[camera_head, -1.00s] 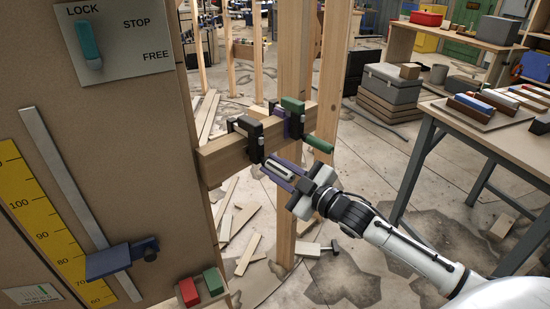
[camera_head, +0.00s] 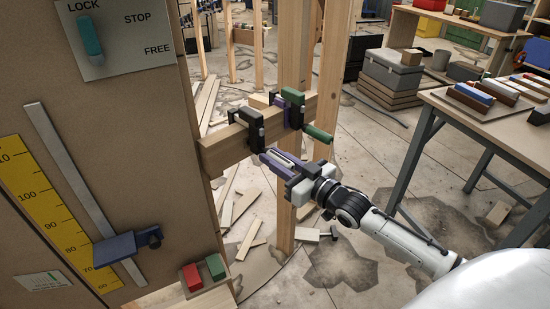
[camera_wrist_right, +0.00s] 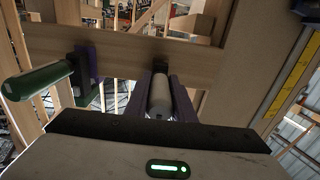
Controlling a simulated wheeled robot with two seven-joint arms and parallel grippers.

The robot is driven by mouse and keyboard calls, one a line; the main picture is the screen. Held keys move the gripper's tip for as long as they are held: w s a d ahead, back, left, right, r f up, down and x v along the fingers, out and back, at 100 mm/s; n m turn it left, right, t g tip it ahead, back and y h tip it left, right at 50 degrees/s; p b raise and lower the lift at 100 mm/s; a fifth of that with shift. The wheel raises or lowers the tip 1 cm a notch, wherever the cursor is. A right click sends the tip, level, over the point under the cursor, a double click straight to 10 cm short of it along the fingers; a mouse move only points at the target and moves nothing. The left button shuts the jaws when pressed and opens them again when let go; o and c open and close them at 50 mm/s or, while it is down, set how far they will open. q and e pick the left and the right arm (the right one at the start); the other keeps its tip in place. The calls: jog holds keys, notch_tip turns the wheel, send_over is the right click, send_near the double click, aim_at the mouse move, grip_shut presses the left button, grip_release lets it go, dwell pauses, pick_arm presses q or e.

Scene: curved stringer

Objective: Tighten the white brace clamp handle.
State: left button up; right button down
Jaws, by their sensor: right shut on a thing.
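A dark clamp (camera_head: 247,127) sits on the wooden cross brace (camera_head: 224,151). Its pale, white-grey handle (camera_wrist_right: 160,92) shows in the right wrist view between the two purple fingers of my right gripper (camera_wrist_right: 160,84). In the head view my right gripper (camera_head: 279,160) is just below and right of that clamp, shut on the handle, with the fingers hiding most of it. My left gripper is out of view.
A brown panel (camera_head: 140,130) with a lever plate and a yellow scale (camera_head: 45,215) fills the left. A wooden post (camera_head: 293,60) stands behind the brace. A workbench (camera_head: 470,125) stands at right. Loose boards lie on the floor.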

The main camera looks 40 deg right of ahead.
aim_at(293, 170)
dwell(0.4)
jog(key=c, duration=1.5)
grip_release()
jog(key=shift+s+d+b, duration=0.1)
jog(key=shift+s+d, duration=0.15)
jog(key=shift+s, duration=1.45)
jog(key=shift+s+d+b, duration=0.1)
jog(key=shift+s+d, duration=0.2)
jog(key=shift+s, duration=1.4)
jog(key=shift+s+d+b, duration=0.1)
jog(key=shift+s+d, duration=0.15)
jog(key=shift+s, duration=1.45)
jog(key=shift+s, duration=0.1)
jog(key=shift+s+d+p, duration=0.1)
jog(key=shift+s+d, duration=0.1)
jog(key=shift+s, duration=0.85)
jog(key=shift+s+d+p, duration=0.1)
jog(key=shift+s+d, duration=0.05)
jog(key=shift+s, duration=0.9)
jog(key=shift+s+d+p, duration=0.1)
jog(key=shift+s+d, duration=0.1)
jog(key=shift+s, duration=0.85)
